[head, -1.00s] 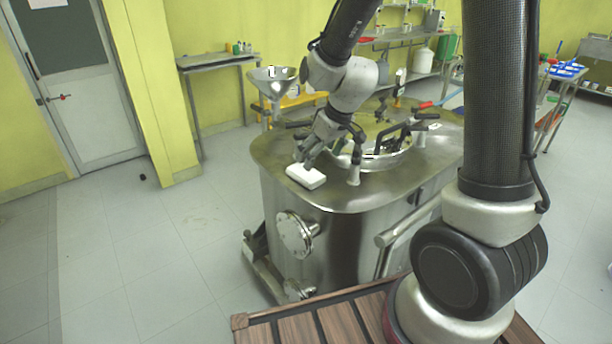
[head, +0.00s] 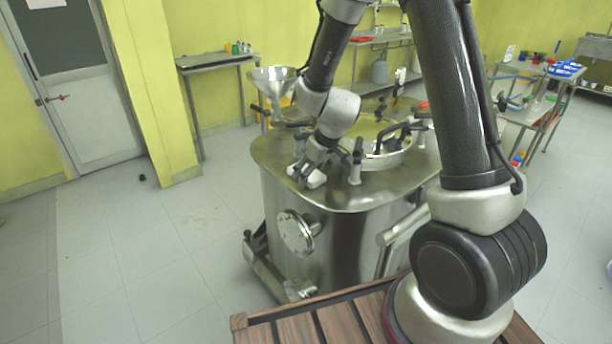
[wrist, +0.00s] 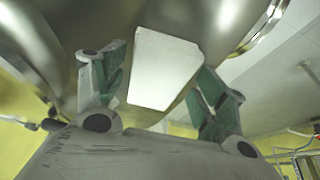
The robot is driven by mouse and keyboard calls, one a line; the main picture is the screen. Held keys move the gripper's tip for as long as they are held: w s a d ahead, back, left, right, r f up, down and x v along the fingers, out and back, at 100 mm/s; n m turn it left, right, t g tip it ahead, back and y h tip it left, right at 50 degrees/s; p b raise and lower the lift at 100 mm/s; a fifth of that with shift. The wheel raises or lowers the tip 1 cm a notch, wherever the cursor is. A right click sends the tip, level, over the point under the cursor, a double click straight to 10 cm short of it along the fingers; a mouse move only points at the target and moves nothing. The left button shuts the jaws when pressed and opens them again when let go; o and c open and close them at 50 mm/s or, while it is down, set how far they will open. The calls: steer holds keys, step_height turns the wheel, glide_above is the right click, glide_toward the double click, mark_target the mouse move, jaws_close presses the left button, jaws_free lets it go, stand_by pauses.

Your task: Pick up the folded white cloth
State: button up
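The folded white cloth (head: 317,181) lies near the front left edge of the steel reactor's top (head: 345,197). In the head view my gripper (head: 309,177) is down over it and hides part of it. In the wrist view the cloth (wrist: 163,70) is a pale block between my two fingers (wrist: 160,92), one at each side. The fingers are spread, with green pads facing inward. Whether either pad touches the cloth I cannot tell.
A round opening with black clamps (head: 385,155) is just right of my gripper. A steel funnel (head: 272,80) stands at the back left of the reactor. A side table (head: 215,62) is against the wall.

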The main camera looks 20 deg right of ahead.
mark_target(312, 175)
steer(key=c, duration=0.5)
step_height(312, 175, up, 10)
steer(key=shift+r, duration=0.1)
steer(key=shift+o, duration=1)
steer(key=shift+c, duration=0.6)
